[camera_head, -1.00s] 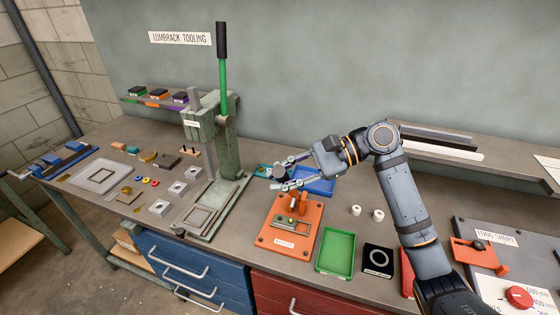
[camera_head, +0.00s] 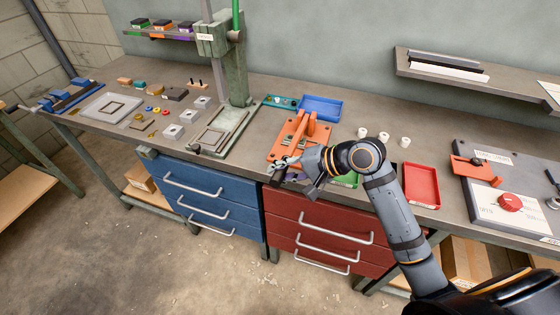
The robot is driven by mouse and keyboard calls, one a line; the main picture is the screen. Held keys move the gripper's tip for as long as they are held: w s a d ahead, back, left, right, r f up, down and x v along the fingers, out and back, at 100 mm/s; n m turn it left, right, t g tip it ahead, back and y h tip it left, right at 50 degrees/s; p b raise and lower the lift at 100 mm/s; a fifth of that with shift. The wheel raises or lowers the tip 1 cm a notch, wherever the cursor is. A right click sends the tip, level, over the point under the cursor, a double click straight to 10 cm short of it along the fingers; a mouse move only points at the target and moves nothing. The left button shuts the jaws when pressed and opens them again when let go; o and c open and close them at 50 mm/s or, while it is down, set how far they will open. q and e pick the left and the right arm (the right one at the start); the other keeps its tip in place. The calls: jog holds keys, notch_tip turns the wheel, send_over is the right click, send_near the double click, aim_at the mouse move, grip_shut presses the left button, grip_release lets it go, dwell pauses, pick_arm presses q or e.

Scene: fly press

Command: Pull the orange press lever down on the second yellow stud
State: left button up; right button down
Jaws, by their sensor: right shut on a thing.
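The orange press (camera_head: 284,143) stands on the bench in the middle of the view. Its orange lever (camera_head: 313,123) now reaches low and forward toward the bench front. My right gripper (camera_head: 284,166) is shut at the lever's front end, with a dark grip (camera_head: 277,177) showing beside its fingers. The gripper covers the front of the press. The small fixture on the press is only partly seen, and I cannot make out a yellow stud on it. My left gripper is not in view.
A blue tray (camera_head: 322,108) lies behind the press. A green tray (camera_head: 347,180) is mostly hidden by my right arm. White cylinders (camera_head: 384,138) and a red tray (camera_head: 421,184) lie to the right. A green fly press (camera_head: 234,70) stands left.

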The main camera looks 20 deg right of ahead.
jog(key=shift+s+f+n+t+h+b, duration=0.15)
jog(key=shift+f+b, duration=0.15)
jog(key=shift+f, duration=0.6)
jog(key=shift+w+f+n+t+h+b, duration=0.15)
jog(key=shift+f+b, duration=0.15)
jog(key=shift+f, duration=0.55)
jog(key=shift+s, duration=0.1)
jog(key=c, duration=1.5)
grip_release()
jog(key=shift+c, duration=0.2)
jog(key=o, duration=0.4)
jog(key=shift+s+d+r, duration=0.1)
jog(key=shift+d+r, duration=0.05)
jog(key=shift+o, duration=0.2)
